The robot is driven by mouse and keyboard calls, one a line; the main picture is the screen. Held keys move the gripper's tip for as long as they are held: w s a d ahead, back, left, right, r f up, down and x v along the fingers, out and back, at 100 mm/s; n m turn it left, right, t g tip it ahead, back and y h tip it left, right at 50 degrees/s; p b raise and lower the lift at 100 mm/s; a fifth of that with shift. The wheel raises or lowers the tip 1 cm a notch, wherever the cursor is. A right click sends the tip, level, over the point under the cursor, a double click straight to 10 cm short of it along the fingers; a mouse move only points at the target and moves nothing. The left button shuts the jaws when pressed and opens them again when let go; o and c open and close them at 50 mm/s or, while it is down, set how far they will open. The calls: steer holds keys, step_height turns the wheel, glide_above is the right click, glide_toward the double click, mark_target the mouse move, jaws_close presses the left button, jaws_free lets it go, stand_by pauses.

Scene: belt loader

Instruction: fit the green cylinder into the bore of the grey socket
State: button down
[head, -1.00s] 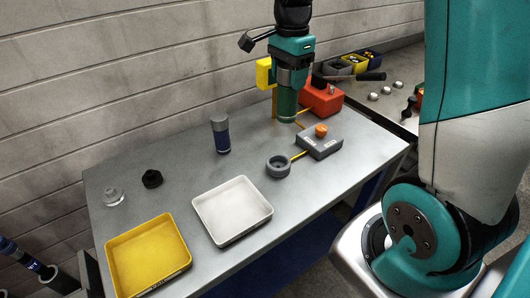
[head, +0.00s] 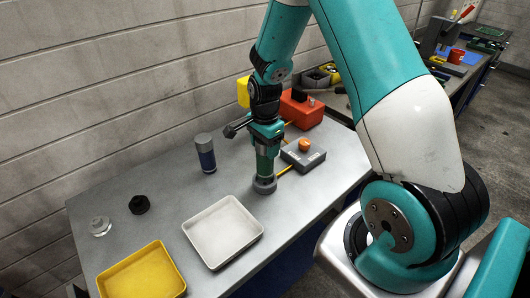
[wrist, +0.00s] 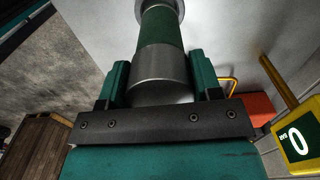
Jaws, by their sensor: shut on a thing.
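My gripper (head: 266,146) is shut on the green cylinder (head: 264,165) and holds it about upright over the grey socket (head: 264,186). In the wrist view, my gripper's fingers (wrist: 158,80) sit on both sides of the cylinder's silver near end, and its green band (wrist: 160,30) reaches away from me. The cylinder's lower end meets the socket in the head view. In the wrist view, a grey ring (wrist: 174,5) shows around the far end, cut by the picture's edge. The bore is hidden, so I cannot tell how deep the cylinder sits.
A grey box with an orange button (head: 304,146) stands close right of the socket. A red box (head: 302,108) is behind. A white tray (head: 222,260) lies front left, beside a yellow tray (head: 140,275).

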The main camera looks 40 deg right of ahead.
mark_target(264, 166)
steer(key=shift+f+p, duration=0.5)
steer(key=shift+f, duration=1.45)
steer(key=shift+f, duration=0.2)
steer(key=shift+c, duration=1.5)
jaws_free()
steer(key=shift+r, duration=0.15)
